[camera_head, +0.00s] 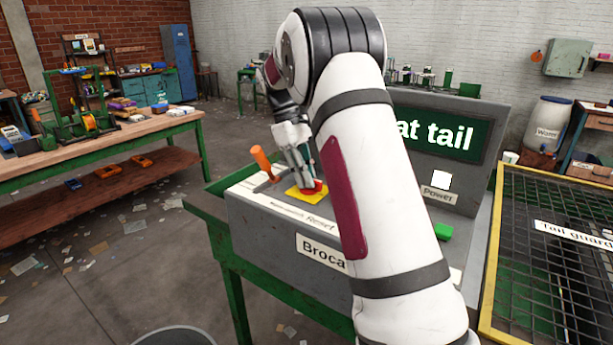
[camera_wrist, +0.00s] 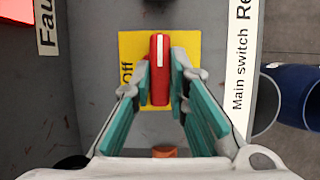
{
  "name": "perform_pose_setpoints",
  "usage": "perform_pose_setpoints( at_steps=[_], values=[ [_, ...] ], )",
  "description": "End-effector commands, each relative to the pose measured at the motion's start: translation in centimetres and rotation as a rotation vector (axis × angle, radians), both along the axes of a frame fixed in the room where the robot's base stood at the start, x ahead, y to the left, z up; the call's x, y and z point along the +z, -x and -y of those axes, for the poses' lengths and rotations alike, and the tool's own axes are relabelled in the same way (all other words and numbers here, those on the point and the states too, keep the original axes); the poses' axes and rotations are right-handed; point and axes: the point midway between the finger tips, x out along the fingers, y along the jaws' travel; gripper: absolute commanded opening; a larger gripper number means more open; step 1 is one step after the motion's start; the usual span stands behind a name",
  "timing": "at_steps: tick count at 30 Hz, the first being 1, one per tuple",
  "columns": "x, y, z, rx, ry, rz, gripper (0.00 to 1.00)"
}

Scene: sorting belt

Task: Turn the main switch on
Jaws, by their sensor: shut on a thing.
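The main switch, a red handle (camera_wrist: 160,45), sits on a yellow plate (camera_wrist: 132,45) marked "Off" at its left. In the wrist view the handle stands lengthwise up the picture. A "Main switch" label (camera_wrist: 240,75) is to its right. In the head view the red handle (camera_head: 319,188) and yellow plate (camera_head: 299,197) show partly, on the grey console (camera_head: 250,205). My gripper (camera_head: 305,182) points down at the switch. In the wrist view my gripper (camera_wrist: 160,82) has its teal-padded fingers closed on both sides of the handle.
An orange-handled lever (camera_head: 262,162) stands left of the switch on the console. A white square (camera_head: 441,181) is above a "Power" label. A yellow-framed mesh guard (camera_head: 560,250) is at right. A workbench (camera_head: 120,135) is at left.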

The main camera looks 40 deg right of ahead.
Motion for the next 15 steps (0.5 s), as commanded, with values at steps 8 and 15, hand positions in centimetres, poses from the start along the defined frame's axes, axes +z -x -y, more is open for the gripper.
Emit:
perform_pose_setpoints(
  at_steps=[8, 15],
  values=[
    [-0.43, 0.18, -0.02, -0.006, -0.003, -0.011, 0.00],
    [-0.39, 0.17, -0.01, -0.005, -0.003, -0.009, 0.35]
  ],
)
